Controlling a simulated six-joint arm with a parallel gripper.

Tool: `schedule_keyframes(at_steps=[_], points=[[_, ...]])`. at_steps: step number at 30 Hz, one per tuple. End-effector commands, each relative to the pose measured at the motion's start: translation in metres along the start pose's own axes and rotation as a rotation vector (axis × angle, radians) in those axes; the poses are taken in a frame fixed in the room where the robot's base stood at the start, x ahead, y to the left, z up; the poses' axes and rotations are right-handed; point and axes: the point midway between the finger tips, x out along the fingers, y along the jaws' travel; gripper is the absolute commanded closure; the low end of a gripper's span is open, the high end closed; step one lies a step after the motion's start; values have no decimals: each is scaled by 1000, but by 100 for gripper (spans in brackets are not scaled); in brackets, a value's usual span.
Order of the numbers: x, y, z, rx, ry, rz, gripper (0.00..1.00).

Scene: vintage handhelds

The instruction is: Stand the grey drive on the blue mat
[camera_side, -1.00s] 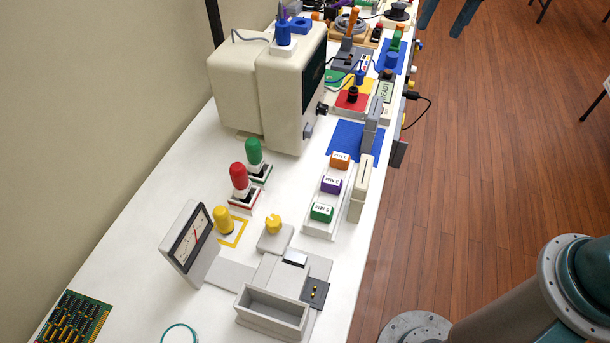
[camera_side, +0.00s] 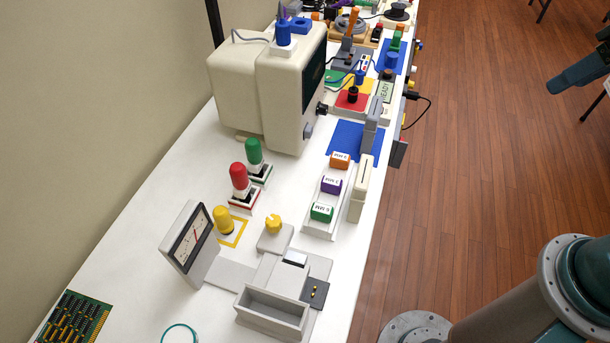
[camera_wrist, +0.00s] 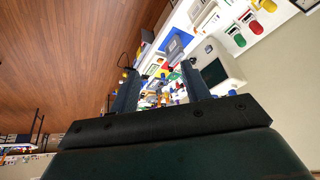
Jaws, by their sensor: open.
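The grey drive (camera_side: 373,118) stands upright at the right side of the blue mat (camera_side: 345,138), near the table's right edge. Its foot appears to be on the mat, though the exact contact is hard to tell. In the wrist view the drive (camera_wrist: 167,51) shows as a small grey block beside the blue mat (camera_wrist: 181,40), far beyond the fingers. My gripper (camera_wrist: 160,72) is open with nothing between its two fingers, well away from the drive.
A beige drive (camera_side: 361,188) stands in front of the mat, beside a rack with orange, purple and green blocks (camera_side: 322,212). A cream monitor (camera_side: 285,90) stands left of the mat. Red and yellow pads (camera_side: 352,100) with controls lie behind it. Open floor is to the right.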

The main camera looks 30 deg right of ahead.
Motion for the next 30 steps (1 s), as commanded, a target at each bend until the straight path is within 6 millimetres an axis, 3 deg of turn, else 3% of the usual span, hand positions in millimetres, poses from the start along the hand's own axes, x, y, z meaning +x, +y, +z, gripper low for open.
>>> schedule_keyframes(at_steps=[3,9,30], points=[[0,6,20,-38,31,15,53],[2,12,36,-72,56,29,53],[2,12,37,-75,56,31,53]])
